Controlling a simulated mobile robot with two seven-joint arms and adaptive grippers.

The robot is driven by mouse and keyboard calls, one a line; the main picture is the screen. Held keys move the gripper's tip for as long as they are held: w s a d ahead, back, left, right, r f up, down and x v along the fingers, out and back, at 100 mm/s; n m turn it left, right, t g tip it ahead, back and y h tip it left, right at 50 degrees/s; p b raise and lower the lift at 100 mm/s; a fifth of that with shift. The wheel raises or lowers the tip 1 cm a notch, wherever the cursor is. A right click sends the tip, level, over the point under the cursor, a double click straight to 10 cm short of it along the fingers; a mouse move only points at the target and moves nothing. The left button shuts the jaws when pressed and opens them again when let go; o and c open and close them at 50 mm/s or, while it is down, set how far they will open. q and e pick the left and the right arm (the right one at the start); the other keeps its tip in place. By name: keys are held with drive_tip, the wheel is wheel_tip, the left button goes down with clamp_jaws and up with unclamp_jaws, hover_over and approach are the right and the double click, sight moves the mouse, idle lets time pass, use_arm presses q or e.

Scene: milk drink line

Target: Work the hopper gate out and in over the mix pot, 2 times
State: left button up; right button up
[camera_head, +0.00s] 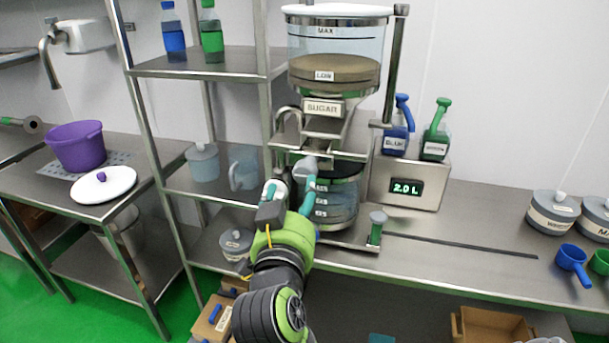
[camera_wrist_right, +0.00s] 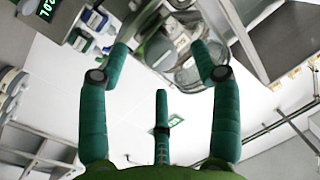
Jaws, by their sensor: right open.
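The sugar hopper (camera_head: 335,55) stands in the middle of the head view, a clear cylinder with a brown fill near its LOW mark. Its metal outlet with the gate (camera_head: 325,127) sits under the SUGAR label, above the mix pot. The mix pot (camera_head: 343,200) is clear with a dark rim and level marks; my gripper hides its left side. My right gripper (camera_head: 289,190) is open in front of the pot's left side, below the outlet. I cannot tell whether a finger touches anything. My left gripper is not in view.
A scale reading 2.0 L (camera_head: 408,188) and blue and green bottles (camera_head: 435,140) stand right of the pot. Shelf uprights (camera_head: 150,150) are at left. The bench (camera_head: 470,215) has clear room at right.

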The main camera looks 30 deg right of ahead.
sight(304, 176)
drive_tip(key=shift+s+d+r+m, duration=0.4)
drive_tip(key=shift+s+r, duration=0.05)
drive_tip(key=shift+r, duration=0.05)
drive_tip(key=shift+w+d+r+p, duration=0.15)
drive_tip(key=shift+d+p, duration=0.05)
drive_tip(key=shift+p, duration=0.1)
drive_tip(key=p+x, duration=0.2)
drive_tip(key=x, duration=0.3)
drive_tip(key=shift+r, duration=0.1)
drive_tip(key=shift+w+d, duration=0.4)
drive_tip(key=shift+w, duration=0.1)
